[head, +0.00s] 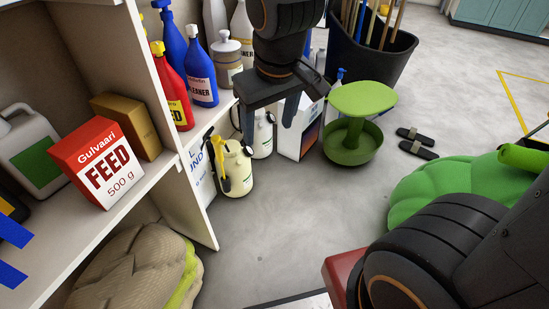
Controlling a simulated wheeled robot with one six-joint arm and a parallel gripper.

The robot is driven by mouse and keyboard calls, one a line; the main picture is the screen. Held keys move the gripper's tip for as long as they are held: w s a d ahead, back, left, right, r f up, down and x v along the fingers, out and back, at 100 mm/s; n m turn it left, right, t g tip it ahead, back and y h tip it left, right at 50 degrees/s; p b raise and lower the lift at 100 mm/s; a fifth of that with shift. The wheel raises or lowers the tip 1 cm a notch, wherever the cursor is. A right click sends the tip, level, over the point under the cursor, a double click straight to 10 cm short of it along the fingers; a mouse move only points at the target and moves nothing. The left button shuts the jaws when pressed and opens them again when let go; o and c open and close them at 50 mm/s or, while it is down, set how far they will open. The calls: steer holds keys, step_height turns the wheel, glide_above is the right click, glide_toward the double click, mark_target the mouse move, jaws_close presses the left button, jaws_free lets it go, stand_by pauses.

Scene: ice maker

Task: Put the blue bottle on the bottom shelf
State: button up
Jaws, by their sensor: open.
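A blue bottle (201,80) with a label reading CLEANER stands upright on a white shelf (208,118) at the upper left. A second blue bottle (172,40) with a spray top stands behind it. My gripper (268,118) points down with its fingers apart, to the right of the blue bottles and in front of the shelf unit. Nothing shows held between the fingers. Below that shelf, cream sprayers (238,172) stand low down, and I cannot tell whether they are on a bottom shelf or the floor.
A red spray bottle (172,88) stands beside the blue bottle. A FEED box (98,165) sits on the near left shelf above beige sacks (130,270). The middle floor is clear.

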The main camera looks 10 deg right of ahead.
steer(key=s+a+r+g, duration=0.1)
steer(key=s+g, duration=0.2)
steer(key=s, duration=0.8)
steer(key=shift+s+a+r, duration=0.15)
steer(key=shift+s+a, duration=0.05)
steer(key=shift+a, duration=0.05)
steer(key=d+r+m+p, duration=0.3)
steer(key=d+r+p, duration=0.7)
steer(key=p, duration=1.1)
steer(key=shift+d+r+m, duration=0.4)
steer(key=shift+r, duration=1.1)
steer(key=shift+s, duration=0.1)
